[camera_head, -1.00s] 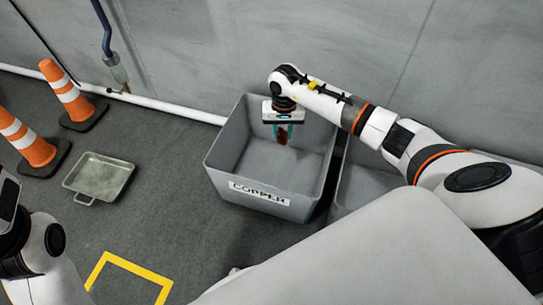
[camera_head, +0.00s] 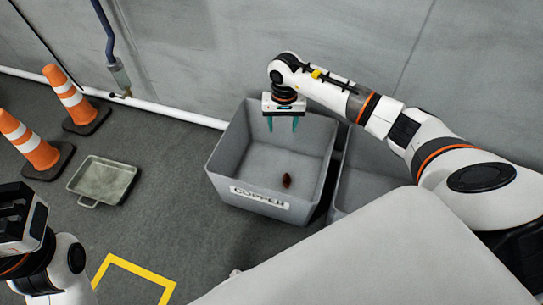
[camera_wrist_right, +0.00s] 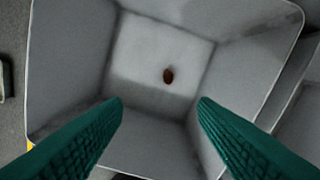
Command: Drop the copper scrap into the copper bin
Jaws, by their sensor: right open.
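The copper scrap (camera_head: 287,181) is a small reddish-brown lump lying inside the grey copper bin (camera_head: 225,160), which has a COPPER label on its front. In the right wrist view the scrap (camera_wrist_right: 168,76) rests on the bin's floor. My right gripper (camera_head: 283,128) is open and empty above the bin, its teal fingers pointing down and apart from the scrap. In the right wrist view the fingers (camera_wrist_right: 160,108) are spread wide with the bin (camera_wrist_right: 70,75) below. My left gripper (camera_head: 18,215) shows at the left edge; its fingers cannot be made out.
A second grey bin (camera_head: 368,168) stands right of the copper bin, partly behind my arm. A metal tray (camera_head: 103,180) lies on the floor at left, near two orange cones (camera_head: 32,145). A yellow floor marking (camera_head: 135,268) is in front. A wall stands behind.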

